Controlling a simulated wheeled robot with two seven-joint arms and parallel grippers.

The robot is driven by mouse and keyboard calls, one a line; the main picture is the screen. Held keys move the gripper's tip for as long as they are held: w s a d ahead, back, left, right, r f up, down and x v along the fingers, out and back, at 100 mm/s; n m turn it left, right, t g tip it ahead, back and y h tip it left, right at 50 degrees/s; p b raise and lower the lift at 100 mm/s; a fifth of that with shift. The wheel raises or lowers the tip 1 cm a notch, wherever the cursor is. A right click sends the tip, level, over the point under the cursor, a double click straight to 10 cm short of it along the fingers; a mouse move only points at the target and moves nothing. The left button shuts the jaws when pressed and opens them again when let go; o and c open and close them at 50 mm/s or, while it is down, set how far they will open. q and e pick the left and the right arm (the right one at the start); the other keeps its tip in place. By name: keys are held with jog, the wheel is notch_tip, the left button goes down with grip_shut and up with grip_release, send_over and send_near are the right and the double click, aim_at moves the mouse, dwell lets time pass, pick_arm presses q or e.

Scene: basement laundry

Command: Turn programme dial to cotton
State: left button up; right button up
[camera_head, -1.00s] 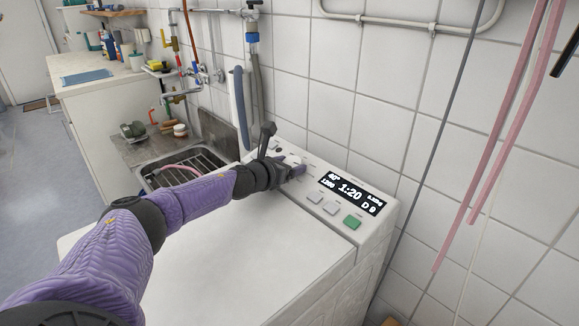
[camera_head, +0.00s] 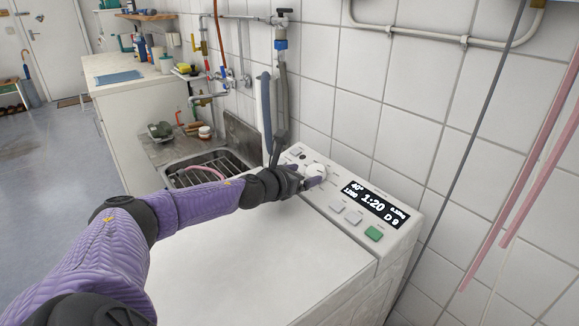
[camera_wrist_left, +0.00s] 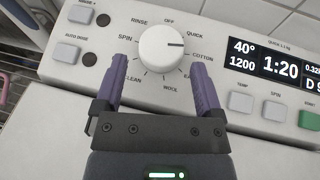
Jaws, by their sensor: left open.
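The white programme dial (camera_head: 316,170) sits on the washing machine's sloped control panel, partly behind my left gripper (camera_head: 306,184) in the head view. In the left wrist view the dial (camera_wrist_left: 162,52) shows a dark pointer line facing right, between the QUICK and COTTON labels. My left gripper (camera_wrist_left: 159,62) is open, one purple finger on each side of the dial's lower half. I cannot tell whether the fingers touch it. The display (camera_head: 374,204) reads 40°, 1200 and 1:20. My right gripper is not in view.
Grey buttons (camera_head: 345,212) and a green button (camera_head: 374,233) lie right of the dial. The machine's white top (camera_head: 240,260) is clear. A sink (camera_head: 205,165) with a rack stands behind, and a grey hose (camera_head: 281,110) hangs at the tiled wall.

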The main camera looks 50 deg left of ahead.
pick_arm(q)
jog(key=v, duration=0.3)
jog(key=shift+s+d, duration=0.15)
jog(key=shift+s, duration=0.15)
jog(key=shift+s+d+r+p, duration=0.15)
jog(key=shift+s+r+p, duration=0.2)
jog(key=shift+s+p, duration=0.3)
jog(key=shift+s+r, duration=0.1)
jog(key=shift+s, duration=0.45)
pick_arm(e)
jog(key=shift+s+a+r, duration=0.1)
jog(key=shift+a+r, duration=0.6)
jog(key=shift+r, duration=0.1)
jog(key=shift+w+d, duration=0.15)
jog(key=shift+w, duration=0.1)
